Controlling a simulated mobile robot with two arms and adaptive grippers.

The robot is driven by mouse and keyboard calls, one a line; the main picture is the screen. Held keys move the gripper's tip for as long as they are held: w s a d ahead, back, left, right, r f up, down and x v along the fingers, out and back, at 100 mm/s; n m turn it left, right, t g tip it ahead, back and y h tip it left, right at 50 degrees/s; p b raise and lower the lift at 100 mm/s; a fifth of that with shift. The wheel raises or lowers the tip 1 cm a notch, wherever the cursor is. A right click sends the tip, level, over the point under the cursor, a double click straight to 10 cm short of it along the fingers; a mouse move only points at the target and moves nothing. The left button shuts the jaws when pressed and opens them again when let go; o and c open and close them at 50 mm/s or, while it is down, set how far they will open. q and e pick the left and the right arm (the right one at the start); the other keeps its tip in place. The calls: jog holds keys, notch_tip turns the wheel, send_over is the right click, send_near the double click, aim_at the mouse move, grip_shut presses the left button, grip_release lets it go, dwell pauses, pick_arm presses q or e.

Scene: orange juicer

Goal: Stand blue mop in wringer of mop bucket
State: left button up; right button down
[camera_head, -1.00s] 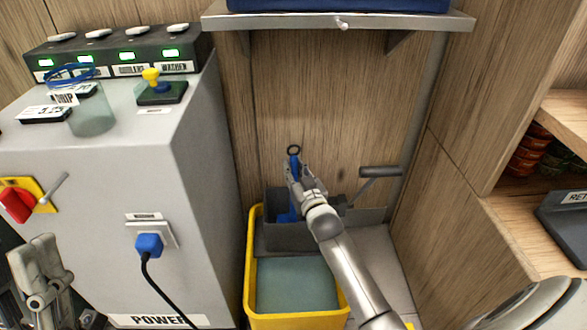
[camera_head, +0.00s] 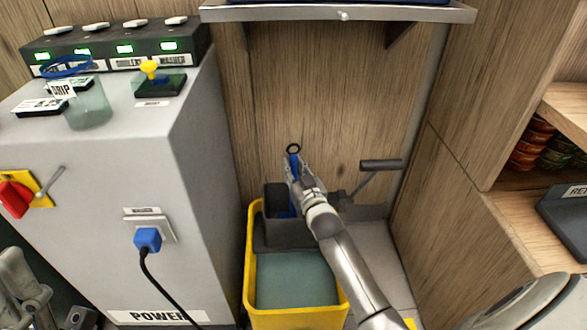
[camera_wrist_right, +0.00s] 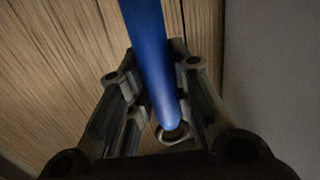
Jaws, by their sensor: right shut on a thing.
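The blue mop (camera_head: 294,163) stands upright with its dark ring at the top, against the wooden back wall. My right gripper (camera_head: 297,178) is shut on the mop handle just below the ring. The right wrist view shows the blue handle (camera_wrist_right: 152,55) running between the two fingers (camera_wrist_right: 155,105). The mop's lower part goes down into the dark grey wringer (camera_head: 274,200) at the back of the yellow mop bucket (camera_head: 250,275); my right arm hides much of it, so the mop head's seating cannot be told. My left gripper (camera_head: 22,285) is at the lower left edge, partly cut off.
A grey machine with a power plug (camera_head: 148,240) stands left of the bucket. A metal shelf (camera_head: 340,14) hangs above. The wringer's lever (camera_head: 381,165) sticks out right of my gripper. A wooden counter (camera_head: 530,230) is at the right.

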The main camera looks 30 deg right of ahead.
jog(key=shift+r, duration=0.1)
jog(key=c, duration=1.3)
grip_release()
jog(key=shift+c, duration=0.2)
jog(key=shift+o, duration=0.7)
jog(key=shift+s, duration=0.1)
